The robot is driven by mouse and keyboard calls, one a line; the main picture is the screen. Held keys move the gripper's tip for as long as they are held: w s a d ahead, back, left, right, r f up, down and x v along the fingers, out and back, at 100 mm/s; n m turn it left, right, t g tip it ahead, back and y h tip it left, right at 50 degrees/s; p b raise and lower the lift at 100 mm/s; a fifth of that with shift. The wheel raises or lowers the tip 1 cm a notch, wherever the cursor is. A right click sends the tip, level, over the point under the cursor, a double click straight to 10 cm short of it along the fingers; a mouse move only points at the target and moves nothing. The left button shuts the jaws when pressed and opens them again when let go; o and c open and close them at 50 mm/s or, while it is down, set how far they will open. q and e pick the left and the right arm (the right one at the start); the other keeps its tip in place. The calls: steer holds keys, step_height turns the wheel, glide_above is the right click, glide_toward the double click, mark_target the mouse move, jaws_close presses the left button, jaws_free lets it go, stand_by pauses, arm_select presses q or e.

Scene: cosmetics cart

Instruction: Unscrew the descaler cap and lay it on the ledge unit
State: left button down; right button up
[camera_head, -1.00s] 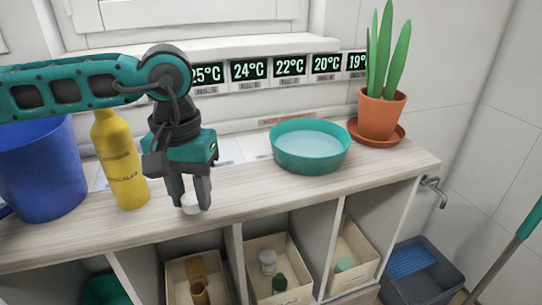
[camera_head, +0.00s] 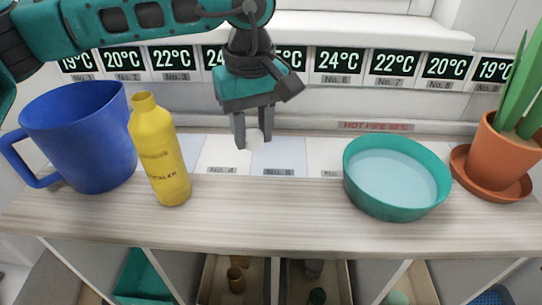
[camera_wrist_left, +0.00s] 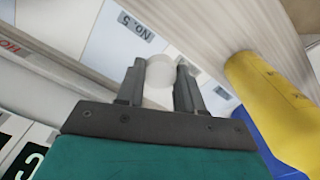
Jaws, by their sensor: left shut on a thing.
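My left gripper (camera_head: 255,143) is shut on a small white cap (camera_head: 254,138), holding it above the back of the wooden ledge unit (camera_head: 290,205), near the numbered cards. In the left wrist view the cap (camera_wrist_left: 159,72) sits between the two fingers (camera_wrist_left: 158,90). The yellow descaler bottle (camera_head: 160,155) stands upright on the ledge to the left of the gripper, its neck bare. It also shows at the right of the left wrist view (camera_wrist_left: 270,95). My right gripper is not in view.
A blue mug (camera_head: 80,140) stands left of the bottle. A teal bowl (camera_head: 440,205) of water and a potted plant in a terracotta pot (camera_head: 502,160) stand to the right. Numbered cards (camera_head: 278,158) lie along the back. The ledge front between bottle and bowl is clear.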

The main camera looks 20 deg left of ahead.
arm_select(q)
steer(key=w+d+r+n+p, duration=0.2)
steer(key=d+r+n+p, duration=0.35)
steer(key=n, duration=0.75)
step_height(320, 180, up, 8)
steer(key=n+p, duration=0.4)
steer(key=n, duration=1.3)
glide_above(312, 175)
step_height(312, 175, down, 20)
steer(key=shift+r, duration=0.2)
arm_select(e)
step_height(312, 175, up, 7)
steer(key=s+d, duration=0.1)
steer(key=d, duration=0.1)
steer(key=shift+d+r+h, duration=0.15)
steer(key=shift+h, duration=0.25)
arm_select(q)
steer(key=shift+f, duration=0.2)
steer(key=c, duration=1)
jaws_free()
steer(key=shift+r, duration=0.1)
steer(key=shift+r, duration=0.1)
